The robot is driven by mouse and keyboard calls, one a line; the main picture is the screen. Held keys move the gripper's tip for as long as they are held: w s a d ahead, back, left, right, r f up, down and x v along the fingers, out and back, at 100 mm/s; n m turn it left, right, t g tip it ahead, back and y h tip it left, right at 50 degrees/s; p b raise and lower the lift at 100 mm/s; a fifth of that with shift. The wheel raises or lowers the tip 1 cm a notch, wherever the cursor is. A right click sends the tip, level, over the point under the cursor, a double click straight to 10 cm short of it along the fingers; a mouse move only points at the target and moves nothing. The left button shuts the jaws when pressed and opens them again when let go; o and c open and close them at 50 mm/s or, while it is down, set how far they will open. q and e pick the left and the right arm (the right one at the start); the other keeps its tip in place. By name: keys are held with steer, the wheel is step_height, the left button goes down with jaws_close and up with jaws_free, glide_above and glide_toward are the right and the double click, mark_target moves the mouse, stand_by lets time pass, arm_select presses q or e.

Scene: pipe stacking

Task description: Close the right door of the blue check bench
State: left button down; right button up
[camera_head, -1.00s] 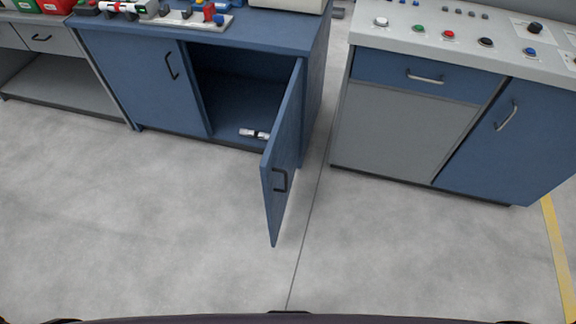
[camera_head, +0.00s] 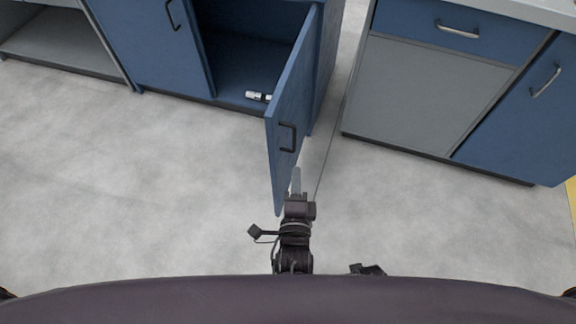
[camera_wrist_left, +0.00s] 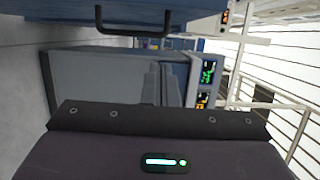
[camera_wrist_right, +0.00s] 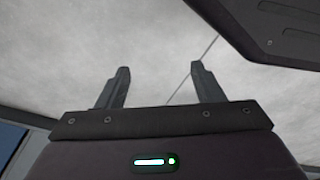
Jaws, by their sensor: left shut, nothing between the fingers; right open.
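The right door (camera_head: 291,112) of the blue check bench (camera_head: 150,45) stands wide open, swung out toward me, with a dark bar handle (camera_head: 288,137) on its face. My left gripper (camera_head: 296,180) is shut and empty, at the door's lower outer end on its right side; I cannot tell whether it touches the door. In the left wrist view the shut fingers (camera_wrist_left: 151,95) show below the door handle (camera_wrist_left: 134,30). My right gripper (camera_wrist_right: 154,88) is open and empty over bare floor, and is not clearly seen in the head view.
A small silver and black part (camera_head: 258,96) lies inside the open compartment near its front edge. A second bench (camera_head: 430,95) with grey and blue fronts stands to the right across a narrow gap. The floor (camera_head: 140,190) in front is clear.

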arm_select(q)
steer(key=w+a, duration=0.3)
steer(key=w, duration=0.7)
steer(key=shift+a, duration=0.25)
